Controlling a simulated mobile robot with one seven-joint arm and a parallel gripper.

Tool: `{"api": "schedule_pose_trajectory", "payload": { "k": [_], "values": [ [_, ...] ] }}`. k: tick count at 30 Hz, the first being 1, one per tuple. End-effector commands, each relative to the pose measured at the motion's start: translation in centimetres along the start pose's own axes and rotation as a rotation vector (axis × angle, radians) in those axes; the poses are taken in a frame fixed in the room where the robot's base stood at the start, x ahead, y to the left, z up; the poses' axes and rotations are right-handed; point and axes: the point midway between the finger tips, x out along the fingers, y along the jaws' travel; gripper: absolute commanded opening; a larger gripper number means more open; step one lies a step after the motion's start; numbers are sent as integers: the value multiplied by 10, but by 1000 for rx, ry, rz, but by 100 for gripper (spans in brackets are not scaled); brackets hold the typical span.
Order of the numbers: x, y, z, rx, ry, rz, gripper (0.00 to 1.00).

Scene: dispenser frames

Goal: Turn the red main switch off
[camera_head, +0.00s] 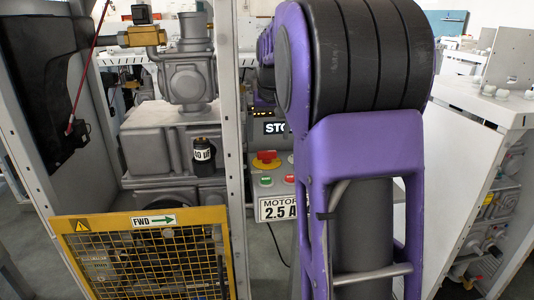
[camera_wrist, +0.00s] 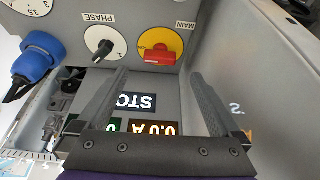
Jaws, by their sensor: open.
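The red main switch (camera_wrist: 160,55) is a red handle on a round yellow and white plate, under an upside-down MAIN label in the wrist view. Its handle lies roughly level across the picture. My gripper (camera_wrist: 158,75) is open and empty, its two dark fingers pointing towards the panel on either side of the switch in the picture. I see no contact with the switch, but cannot judge the gap. In the head view a red knob on yellow (camera_head: 266,160) shows left of my arm; it looks like the same switch. My gripper is hidden there.
A black PHASE selector (camera_wrist: 103,49) and a blue plug (camera_wrist: 33,63) sit beside the switch. Lit displays (camera_wrist: 136,102) lie between my fingers. A grey wall (camera_wrist: 245,55) stands close on the right. In the head view, green (camera_head: 266,181) and red (camera_head: 290,179) buttons sit below the knob.

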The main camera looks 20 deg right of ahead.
Motion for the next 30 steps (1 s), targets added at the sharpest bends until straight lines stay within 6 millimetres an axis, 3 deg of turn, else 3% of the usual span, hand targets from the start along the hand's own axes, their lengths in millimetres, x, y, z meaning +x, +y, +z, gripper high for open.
{"api": "schedule_pose_trajectory", "payload": {
  "k": [3,9,15,23,30],
  "values": [
    [28,0,1,0,-3,1,100],
    [58,0,0,0,-1,0,100],
    [70,0,0,0,0,0,100],
    [70,0,0,0,1,0,100],
    [70,0,0,0,1,0,59]
  ]
}}
